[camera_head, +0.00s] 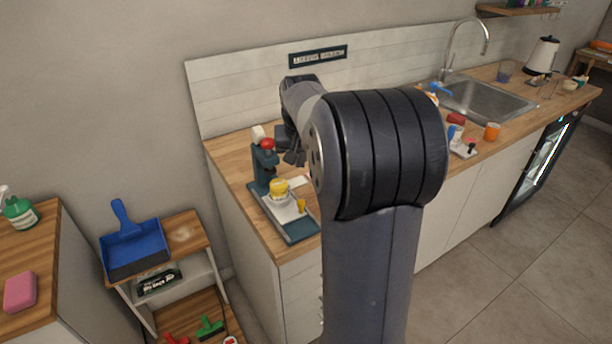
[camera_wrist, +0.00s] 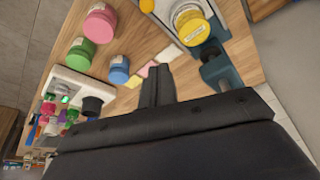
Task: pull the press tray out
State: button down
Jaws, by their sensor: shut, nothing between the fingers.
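The teal press (camera_head: 262,172) with a red knob stands on the wooden counter, left of my arm. Its pale tray (camera_head: 284,213) lies on the teal base, with a yellow jar (camera_head: 279,190) on it and a small yellow handle (camera_head: 301,206) near its front end. In the wrist view, part of the tray (camera_wrist: 165,9) and the yellow jar (camera_wrist: 192,26) show at the top, with the teal press body (camera_wrist: 221,72) at right. My gripper (camera_head: 293,158) is behind and right of the press, apart from the tray. In the wrist view, its fingers (camera_wrist: 157,82) are shut and empty.
In the wrist view, several coloured jars (camera_wrist: 119,70), small cards (camera_wrist: 150,66) and a white rack (camera_wrist: 68,84) lie left of my fingers. A sink (camera_head: 487,104) is farther right. A blue dustpan (camera_head: 134,248) sits on a low shelf at left.

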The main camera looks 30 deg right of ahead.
jog(key=p+x, duration=0.1)
jog(key=x, duration=0.8)
jog(key=shift+f, duration=0.3)
jog(key=s, duration=0.1)
jog(key=s+a, duration=0.1)
jog(key=s, duration=0.1)
jog(key=shift+a+r+p, duration=0.1)
jog(key=shift+a+p, duration=0.05)
jog(key=shift+p, duration=0.15)
jog(key=shift+s+a, duration=0.2)
jog(key=shift+s, duration=0.15)
jog(key=shift+s+d+f+b, duration=0.1)
jog(key=shift+s+b, duration=0.3)
jog(key=shift+s, duration=1.15)
jog(key=shift+s+f+b, duration=0.1)
jog(key=shift+s+b, duration=0.3)
jog(key=shift+s, duration=1.2)
jog(key=shift+w, duration=0.1)
